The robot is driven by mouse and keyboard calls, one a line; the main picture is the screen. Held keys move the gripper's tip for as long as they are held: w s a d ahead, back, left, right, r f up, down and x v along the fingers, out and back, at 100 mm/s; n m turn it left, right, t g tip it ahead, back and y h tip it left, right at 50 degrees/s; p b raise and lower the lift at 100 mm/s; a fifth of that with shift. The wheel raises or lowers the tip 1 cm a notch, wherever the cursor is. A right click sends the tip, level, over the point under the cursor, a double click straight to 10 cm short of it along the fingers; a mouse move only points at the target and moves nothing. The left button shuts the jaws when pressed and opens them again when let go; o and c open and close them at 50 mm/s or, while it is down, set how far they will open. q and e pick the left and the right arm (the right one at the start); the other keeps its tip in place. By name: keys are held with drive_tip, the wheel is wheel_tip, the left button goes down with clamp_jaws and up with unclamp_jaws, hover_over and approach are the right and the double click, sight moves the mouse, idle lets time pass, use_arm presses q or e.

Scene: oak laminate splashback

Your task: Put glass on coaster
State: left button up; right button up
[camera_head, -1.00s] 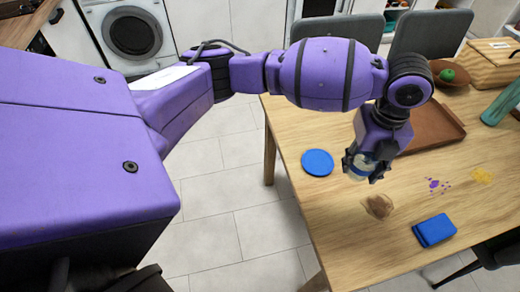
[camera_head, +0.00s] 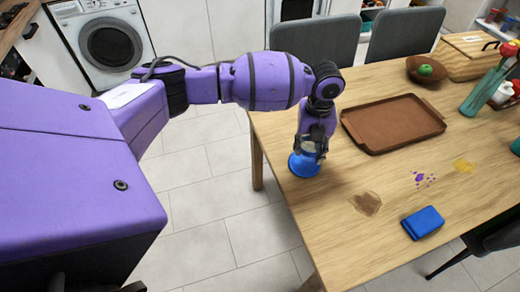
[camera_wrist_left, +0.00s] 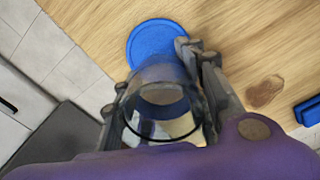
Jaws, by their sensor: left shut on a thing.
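The blue round coaster (camera_head: 303,168) lies on the wooden table near its left edge. My left gripper (camera_head: 308,148) is shut on the clear glass (camera_head: 308,146) and holds it over the coaster in the head view. In the left wrist view the glass (camera_wrist_left: 162,105) sits between the fingers of the gripper (camera_wrist_left: 160,105), its open rim toward the camera. The coaster (camera_wrist_left: 156,40) shows just beyond the glass there. I cannot tell whether the glass touches the coaster. My right gripper is not in view.
A brown tray (camera_head: 393,124) lies right of the gripper. A folded blue cloth (camera_head: 423,223) lies near the front, with brown (camera_head: 367,203), purple (camera_head: 424,180) and yellow stains (camera_head: 463,165) on the table. A bowl (camera_head: 427,72) and green vase (camera_head: 484,92) stand farther right.

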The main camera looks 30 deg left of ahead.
sight(306, 154)
use_arm(q)
drive_tip(key=shift+w+a+f, duration=0.15)
drive_tip(key=shift+f, duration=0.75)
drive_tip(key=shift+w+a+f, duration=0.1)
drive_tip(key=shift+f, duration=0.8)
drive_tip(key=shift+f, duration=0.15)
drive_tip(key=o, duration=1.3)
wheel_tip(306, 154, up, 12)
drive_tip(key=shift+r, duration=0.2)
